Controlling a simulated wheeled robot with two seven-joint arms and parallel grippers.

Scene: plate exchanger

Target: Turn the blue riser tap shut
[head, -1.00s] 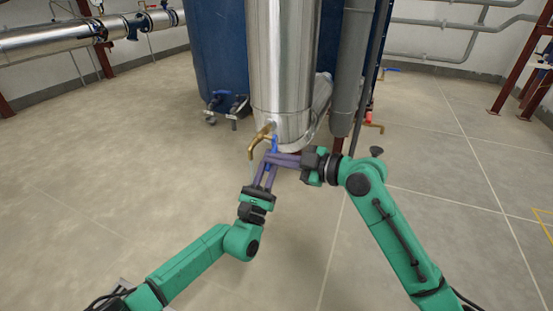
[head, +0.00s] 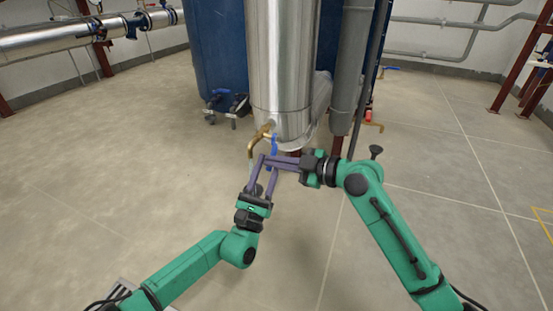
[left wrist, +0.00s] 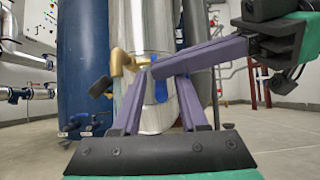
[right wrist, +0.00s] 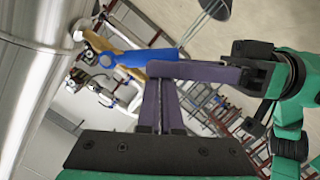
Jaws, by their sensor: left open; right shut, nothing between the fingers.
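The brass riser tap (head: 259,138) sticks out from the lower part of the shiny metal riser (head: 281,70). Its blue lever (head: 274,143) hangs downward beside the brass body; the lever (left wrist: 161,88) also shows in the left wrist view, between my left fingers as seen there. My left gripper (head: 269,162) is open just below and in front of the tap. My right gripper (head: 268,160) is shut and empty, reaching in from the right, its fingers crossing close to the left fingertips and lever. In the right wrist view the lever (right wrist: 125,58) lies just beyond the fingertips. Contact cannot be told.
A blue tank (head: 218,55) stands behind the riser, with small valves (head: 228,104) low on it. A grey pipe (head: 352,70) runs down right of the riser, near another brass tap with a red part (head: 370,118). The floor in front is clear.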

